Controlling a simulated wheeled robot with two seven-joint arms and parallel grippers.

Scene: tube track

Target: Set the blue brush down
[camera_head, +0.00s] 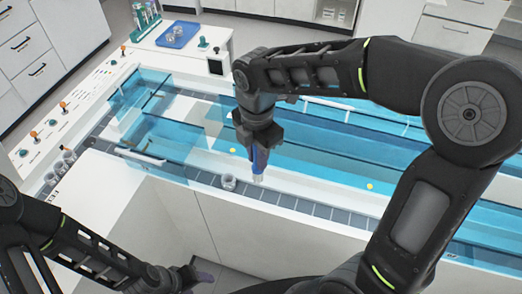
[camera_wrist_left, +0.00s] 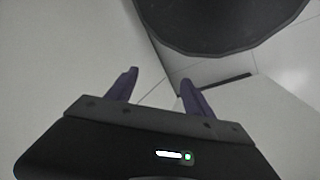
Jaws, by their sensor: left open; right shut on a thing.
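My right gripper (camera_head: 259,148) hangs pointing down over the near side of the tube track, shut on the blue brush (camera_head: 258,178). Only the brush's pale lower end shows clearly; its blue part blends with the dark blue fingers. The tip is over the grey track strip, and I cannot tell whether it touches. My left gripper (camera_head: 198,276) is low at the front, in front of the white cabinet, and empty. Its two purple fingers are spread apart in the left wrist view (camera_wrist_left: 160,92).
A small cup (camera_head: 228,182) stands on the grey strip left of the brush. Clear blue covers (camera_head: 165,140) rise over the track. A blue tray (camera_head: 162,42) lies at the back left near a tube rack (camera_head: 146,16). Several cups stand at the left corner (camera_head: 60,166).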

